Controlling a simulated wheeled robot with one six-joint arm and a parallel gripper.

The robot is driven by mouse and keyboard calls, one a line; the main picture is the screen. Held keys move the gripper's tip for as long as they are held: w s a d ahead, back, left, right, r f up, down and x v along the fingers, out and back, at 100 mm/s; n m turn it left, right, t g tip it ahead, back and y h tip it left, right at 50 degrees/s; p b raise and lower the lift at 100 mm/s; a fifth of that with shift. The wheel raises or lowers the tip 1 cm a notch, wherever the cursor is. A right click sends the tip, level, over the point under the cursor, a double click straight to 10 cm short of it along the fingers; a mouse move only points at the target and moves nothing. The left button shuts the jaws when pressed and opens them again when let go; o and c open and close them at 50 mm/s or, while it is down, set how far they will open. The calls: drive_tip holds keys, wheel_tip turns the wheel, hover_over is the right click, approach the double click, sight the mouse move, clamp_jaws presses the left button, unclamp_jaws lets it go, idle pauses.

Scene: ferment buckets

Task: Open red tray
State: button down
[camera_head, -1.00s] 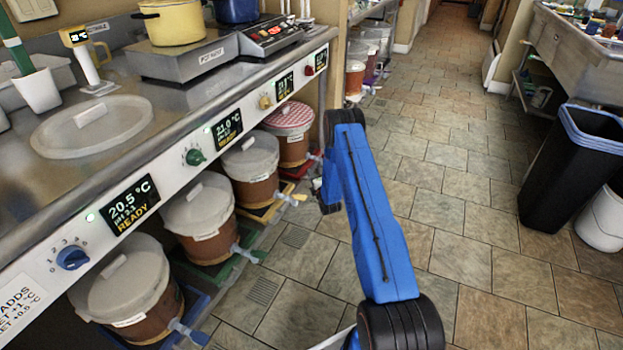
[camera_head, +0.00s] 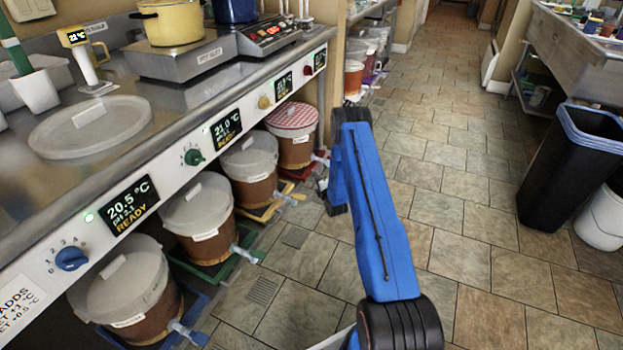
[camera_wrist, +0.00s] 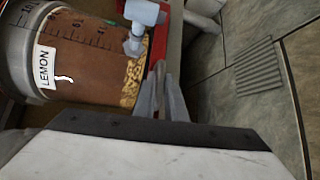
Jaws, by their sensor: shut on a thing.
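The red tray (camera_head: 301,172) lies under the far bucket (camera_head: 296,150) with the red checked lid, below the counter. In the wrist view the red tray (camera_wrist: 159,52) shows as a narrow strip beside a brown bucket (camera_wrist: 85,60) labelled LEMON, with a pale tap over its edge. My gripper (camera_wrist: 161,88) is shut on the front edge of the red tray. Its exact hold is partly hidden by the fingers. In the head view my blue arm hides most of the gripper.
Other lidded buckets stand in the same row on yellow (camera_head: 266,210), green (camera_head: 225,268) and blue (camera_head: 190,318) trays. The counter with its dials runs above them. The tiled floor to the right is open, up to a black bin (camera_head: 570,165).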

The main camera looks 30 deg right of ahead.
drive_tip(key=s+d, duration=1.6)
drive_tip(key=s, duration=0.5)
drive_tip(key=shift+d, duration=0.1)
drive_tip(key=c, duration=1.8)
unclamp_jaws()
drive_tip(key=shift+w, duration=0.1)
drive_tip(key=v, duration=1.7)
drive_tip(key=shift+s+f, duration=0.1)
drive_tip(key=shift+s, duration=0.15)
